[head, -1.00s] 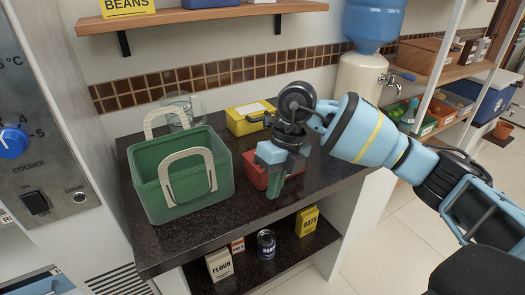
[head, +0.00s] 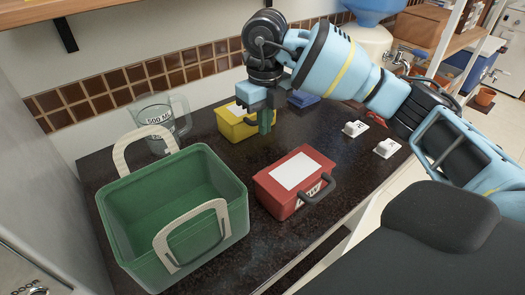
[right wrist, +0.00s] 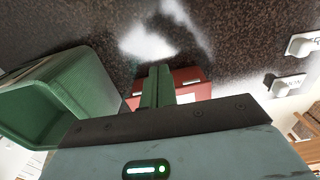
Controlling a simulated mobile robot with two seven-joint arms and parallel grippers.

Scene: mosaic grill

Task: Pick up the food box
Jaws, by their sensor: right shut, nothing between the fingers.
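A red box (head: 290,184) with a white label on its lid and a dark handle lies on the dark counter right of a green basket. A yellow box (head: 236,124), also with a white label, sits farther back. I cannot tell which is the food box; the lettering is too small to read. My right gripper (head: 265,124) is shut and empty, fingers pointing down, above the counter by the yellow box's right end in the picture. In the right wrist view its green fingers (right wrist: 157,86) overlap the red box (right wrist: 190,80). My left gripper is not in view.
The green basket (head: 127,240) with two cream handles fills the counter's left part. A clear measuring jug (head: 155,122) stands behind it. The counter right of the red box is clear.

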